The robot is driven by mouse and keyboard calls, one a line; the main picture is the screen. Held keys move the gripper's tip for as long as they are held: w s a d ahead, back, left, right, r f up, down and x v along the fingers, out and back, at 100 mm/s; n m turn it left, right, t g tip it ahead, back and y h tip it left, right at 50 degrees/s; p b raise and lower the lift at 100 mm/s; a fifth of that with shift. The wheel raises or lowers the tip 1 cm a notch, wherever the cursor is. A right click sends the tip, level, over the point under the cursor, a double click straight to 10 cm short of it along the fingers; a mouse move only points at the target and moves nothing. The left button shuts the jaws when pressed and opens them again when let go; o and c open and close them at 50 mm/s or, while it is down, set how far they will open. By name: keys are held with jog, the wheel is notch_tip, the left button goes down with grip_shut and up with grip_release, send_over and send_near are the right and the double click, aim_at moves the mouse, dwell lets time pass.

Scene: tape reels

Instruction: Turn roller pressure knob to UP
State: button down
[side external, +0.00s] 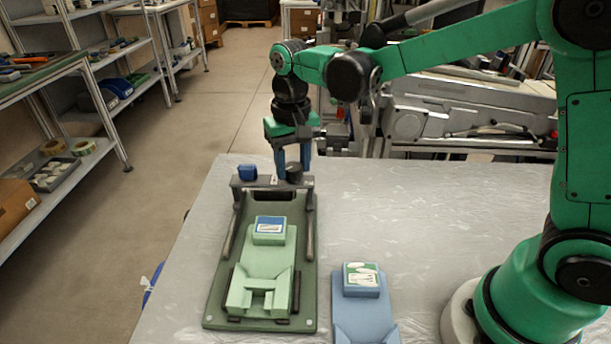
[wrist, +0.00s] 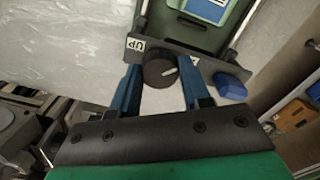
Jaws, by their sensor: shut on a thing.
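The black roller pressure knob (wrist: 157,74) sits on a grey crossbar between my two blue fingertips in the wrist view. A short white pointer line on it points right and slightly up in that view. The white UP label (wrist: 136,44) is on the bar, to the upper left of the knob, and reads upside down; the pointer faces away from it. In the side view the knob (side external: 294,173) is at the bar's right end. My gripper (side external: 293,163) comes down from above and is shut on the knob. The fingers hide part of the knob's sides.
A blue knob (side external: 247,172) stands at the bar's left end. The green machine (side external: 212,308) carries a light green holder with a blue labelled block (side external: 269,230). A blue holder with another block (side external: 361,280) lies to its right. The table (side external: 430,210) is clear behind that.

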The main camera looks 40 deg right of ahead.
jog(key=n, duration=0.5)
jog(key=shift+n, duration=0.4)
jog(key=n, duration=0.9)
jog(key=shift+n, duration=0.4)
jog(key=n, duration=0.4)
jog(key=shift+n, duration=0.4)
jog(key=shift+c, duration=2.1)
grip_release()
